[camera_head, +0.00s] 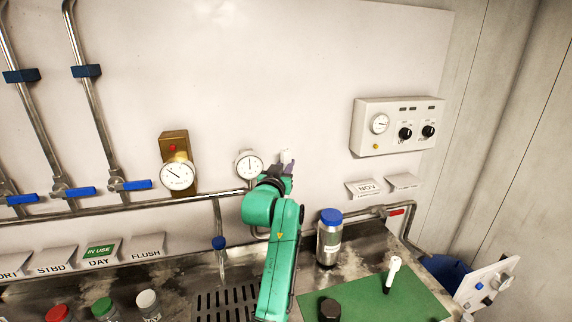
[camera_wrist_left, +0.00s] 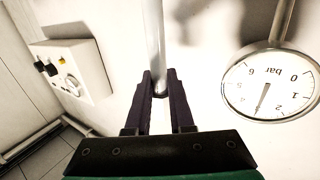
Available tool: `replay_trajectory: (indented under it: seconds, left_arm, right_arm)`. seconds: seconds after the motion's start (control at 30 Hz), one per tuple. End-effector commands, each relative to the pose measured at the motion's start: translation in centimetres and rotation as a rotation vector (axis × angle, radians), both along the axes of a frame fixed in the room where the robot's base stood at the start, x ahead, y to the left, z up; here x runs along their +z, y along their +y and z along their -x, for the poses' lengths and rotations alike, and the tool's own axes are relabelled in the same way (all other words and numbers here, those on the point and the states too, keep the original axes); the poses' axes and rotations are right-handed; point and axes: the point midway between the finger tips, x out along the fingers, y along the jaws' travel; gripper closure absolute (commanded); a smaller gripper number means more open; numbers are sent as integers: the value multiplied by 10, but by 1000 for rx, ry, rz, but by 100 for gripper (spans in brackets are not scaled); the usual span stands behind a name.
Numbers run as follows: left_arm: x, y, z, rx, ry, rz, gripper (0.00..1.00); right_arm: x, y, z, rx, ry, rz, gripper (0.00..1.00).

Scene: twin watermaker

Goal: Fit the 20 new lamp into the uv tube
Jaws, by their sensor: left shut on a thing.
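My left gripper (camera_head: 280,178) comes up from the bottom centre, in front of the white wall panel, right of a small round gauge. In the left wrist view its dark fingers (camera_wrist_left: 160,90) are shut on a pale, slim rod (camera_wrist_left: 155,40), apparently the lamp. The rod runs out of the top of that view, with one end close to the fingertips. A whitish end (camera_head: 286,157) shows above the fingers in the head view; my arm hides the rest. I cannot tell for certain which thing is the uv tube. My right gripper is not in view.
The small gauge (camera_head: 249,165) also shows close in the left wrist view (camera_wrist_left: 268,84). A steel bottle with blue cap (camera_head: 330,237) stands right of my arm. A green mat (camera_head: 370,297) holds a white upright piece (camera_head: 394,272) and a black knob (camera_head: 329,309). A control box (camera_head: 395,126) hangs right.

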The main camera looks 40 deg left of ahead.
Motion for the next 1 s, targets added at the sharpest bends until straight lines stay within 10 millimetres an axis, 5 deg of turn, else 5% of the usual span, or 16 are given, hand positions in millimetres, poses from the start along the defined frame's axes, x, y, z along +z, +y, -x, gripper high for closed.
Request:
replay_trajectory:
  seconds: [0.4,1.0]
  left_arm:
    - [-49,0,0,0,0,0,100]
    - [-49,0,0,0,0,0,100]
  right_arm:
    - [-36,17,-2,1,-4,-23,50]
    - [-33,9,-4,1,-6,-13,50]
